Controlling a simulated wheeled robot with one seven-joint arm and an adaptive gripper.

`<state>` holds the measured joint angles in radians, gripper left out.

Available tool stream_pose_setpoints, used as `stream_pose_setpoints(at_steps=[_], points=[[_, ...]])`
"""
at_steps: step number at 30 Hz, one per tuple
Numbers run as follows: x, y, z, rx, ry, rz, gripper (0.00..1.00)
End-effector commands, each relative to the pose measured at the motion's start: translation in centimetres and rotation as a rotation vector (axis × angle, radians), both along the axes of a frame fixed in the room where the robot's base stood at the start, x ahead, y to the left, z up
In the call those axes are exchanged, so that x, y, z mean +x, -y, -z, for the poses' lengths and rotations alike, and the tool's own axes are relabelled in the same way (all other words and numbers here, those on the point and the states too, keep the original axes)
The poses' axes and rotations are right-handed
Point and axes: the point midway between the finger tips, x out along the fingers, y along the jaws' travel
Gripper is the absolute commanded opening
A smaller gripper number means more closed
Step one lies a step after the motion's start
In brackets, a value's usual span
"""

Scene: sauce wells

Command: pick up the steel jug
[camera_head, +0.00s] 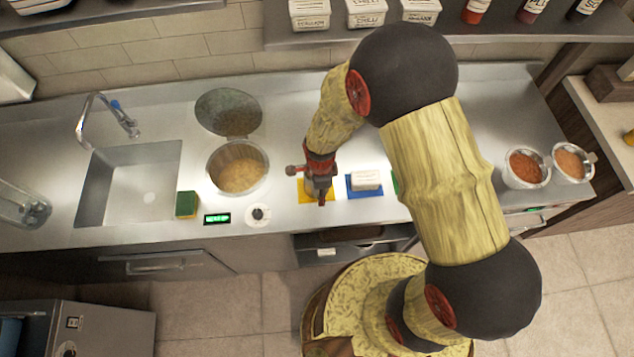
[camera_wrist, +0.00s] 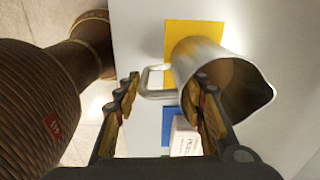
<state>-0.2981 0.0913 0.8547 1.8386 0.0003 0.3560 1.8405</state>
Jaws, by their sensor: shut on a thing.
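The steel jug (camera_wrist: 190,60) fills the middle right of the wrist view, its open mouth towards the camera and its handle (camera_wrist: 146,84) to the left. My gripper (camera_wrist: 165,86) has one finger left of the handle and the other over the jug's near rim; it is shut on the jug. In the head view my gripper (camera_head: 320,196) is over the yellow mat (camera_head: 303,184) on the steel counter, and I cannot make out the jug there. The mat also shows beside the jug in the wrist view (camera_wrist: 190,30). I cannot tell whether the jug touches it.
A white tub (camera_head: 366,180) stands on a blue mat (camera_head: 352,190) just right of my gripper. Left are a pot well (camera_head: 240,172), a green sponge (camera_head: 187,204), a knob (camera_head: 258,215) and the sink (camera_head: 130,185). Two sauce wells (camera_head: 525,168) are at the right.

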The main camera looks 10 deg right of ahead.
Motion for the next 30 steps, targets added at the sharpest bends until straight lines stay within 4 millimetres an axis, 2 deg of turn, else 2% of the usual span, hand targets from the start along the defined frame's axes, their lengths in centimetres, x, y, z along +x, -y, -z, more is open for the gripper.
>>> stream_pose_setpoints(at_steps=[11,25,30], points=[[-0.1,0.0,0.1,-0.001,-0.003,0.0,0.0],[-0.1,0.0,-0.1,0.0,-0.001,0.0,0.0],[0.1,0.0,-1.1,0.001,0.003,0.0,0.0]])
